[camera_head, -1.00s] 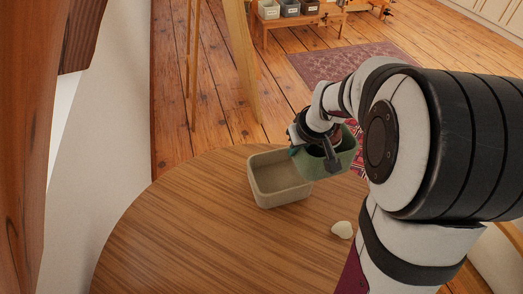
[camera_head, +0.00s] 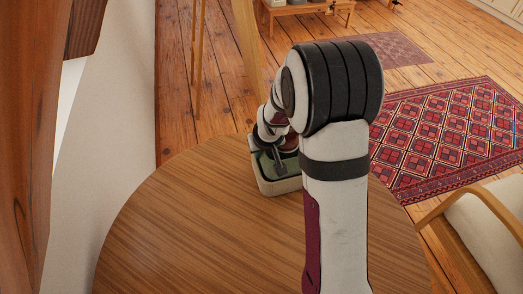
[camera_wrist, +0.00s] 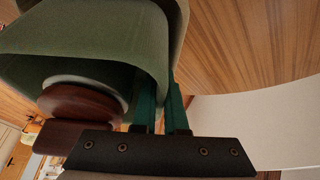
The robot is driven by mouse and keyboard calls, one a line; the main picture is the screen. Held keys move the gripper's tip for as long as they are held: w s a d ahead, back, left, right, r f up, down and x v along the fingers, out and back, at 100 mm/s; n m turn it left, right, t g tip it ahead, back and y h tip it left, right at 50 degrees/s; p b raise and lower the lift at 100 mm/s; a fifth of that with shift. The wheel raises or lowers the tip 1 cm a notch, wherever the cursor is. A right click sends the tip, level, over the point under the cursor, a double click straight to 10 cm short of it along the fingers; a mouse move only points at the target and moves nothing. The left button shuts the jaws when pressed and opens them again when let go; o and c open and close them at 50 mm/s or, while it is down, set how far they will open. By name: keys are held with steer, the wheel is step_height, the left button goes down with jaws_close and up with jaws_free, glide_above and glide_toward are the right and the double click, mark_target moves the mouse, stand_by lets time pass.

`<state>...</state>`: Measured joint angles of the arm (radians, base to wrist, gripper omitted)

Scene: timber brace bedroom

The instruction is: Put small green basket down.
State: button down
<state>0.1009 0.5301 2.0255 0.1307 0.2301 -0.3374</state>
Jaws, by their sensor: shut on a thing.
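The small green basket (camera_head: 266,160) is in my gripper (camera_head: 277,162), over and partly within the opening of a larger beige basket (camera_head: 282,187) on the round wooden table. In the wrist view the green basket (camera_wrist: 100,38) fills the upper left, and my teal fingers (camera_wrist: 160,98) are shut on its wall. The arm covers part of both baskets in the head view. I cannot tell whether the green basket touches the beige basket's floor.
The round table top (camera_head: 190,225) is bare at left and front. A patterned red rug (camera_head: 450,135) lies on the floor at right, with a cream-seated chair (camera_head: 490,235) nearby. A wooden post (camera_head: 247,60) stands behind the table.

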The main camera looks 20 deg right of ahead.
steer(key=shift+f, duration=0.2)
steer(key=shift+f, duration=0.4)
steer(key=c, duration=1)
jaws_free()
steer(key=shift+s+f, duration=0.15)
steer(key=shift+o, duration=0.2)
steer(key=shift+r, duration=0.2)
